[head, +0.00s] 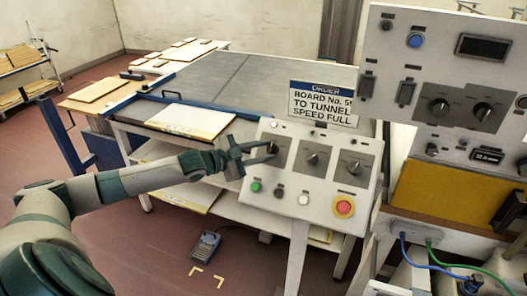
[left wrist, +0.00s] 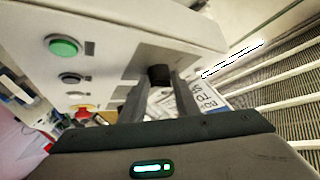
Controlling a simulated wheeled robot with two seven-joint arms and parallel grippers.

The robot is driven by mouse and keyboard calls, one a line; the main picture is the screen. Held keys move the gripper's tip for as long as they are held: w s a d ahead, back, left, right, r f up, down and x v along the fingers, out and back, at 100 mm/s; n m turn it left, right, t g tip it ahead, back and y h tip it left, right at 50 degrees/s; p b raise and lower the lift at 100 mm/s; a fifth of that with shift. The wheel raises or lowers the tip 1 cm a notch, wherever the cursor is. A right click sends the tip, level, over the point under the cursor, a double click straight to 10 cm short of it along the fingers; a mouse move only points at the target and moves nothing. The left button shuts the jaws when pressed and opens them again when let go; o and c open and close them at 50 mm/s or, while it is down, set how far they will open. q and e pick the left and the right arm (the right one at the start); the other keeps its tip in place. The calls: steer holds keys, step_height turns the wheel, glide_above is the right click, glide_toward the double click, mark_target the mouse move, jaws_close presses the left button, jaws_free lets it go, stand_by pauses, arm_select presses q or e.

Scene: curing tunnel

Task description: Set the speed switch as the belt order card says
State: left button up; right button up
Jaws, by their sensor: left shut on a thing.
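The order card (head: 322,104) stands on the top edge of the sloped control panel (head: 262,200) and reads "BOARD No. 5 TO TUNNEL SPEED FULL", its number's end partly unclear. The panel has three rotary switches in a row: left (head: 281,141), middle (head: 313,159) and right (head: 354,167). My left gripper (head: 270,152) is at the left switch, with its fingers closed about the knob. In the left wrist view the black knob (left wrist: 159,74) sits between the two fingertips. The switch labels are too small to read. My right gripper is not in view.
Below the switches are a green button (head: 256,187), a black one, a white one and a red stop button (head: 344,208) on yellow. A second panel (head: 440,65) stands to the right. A conveyor table (head: 240,85) with boards lies behind.

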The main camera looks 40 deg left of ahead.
arm_select(q)
steer(key=shift+w+a+r+m+g+h+p, duration=0.2)
steer(key=shift+r+m+g+h+p, duration=0.35)
steer(key=shift+m+p, duration=0.55)
steer(key=m+g+p, duration=0.1)
steer(key=m+p, duration=0.1)
steer(key=p, duration=0.1)
steer(key=shift+w+g+h+p, duration=0.1)
steer(key=shift+g+h+p, duration=0.15)
steer(key=shift+h+p, duration=0.15)
steer(key=shift+w+a+m+g+p, duration=0.1)
steer(key=shift+m+g+p, duration=0.6)
steer(key=shift+m+p, duration=0.25)
steer(key=shift+w+r+m+g+h+p, duration=0.15)
steer(key=shift+m+g+h+p, duration=0.2)
steer(key=shift+m+g, duration=0.55)
steer(key=shift+w+r+m+g, duration=0.15)
steer(key=shift+m+g, duration=0.55)
steer(key=shift+m, duration=0.35)
steer(key=shift+w+m+g+y, duration=0.1)
steer(key=shift+m+g+y, duration=0.4)
steer(key=shift+m+g, duration=0.55)
steer(key=o, duration=1)
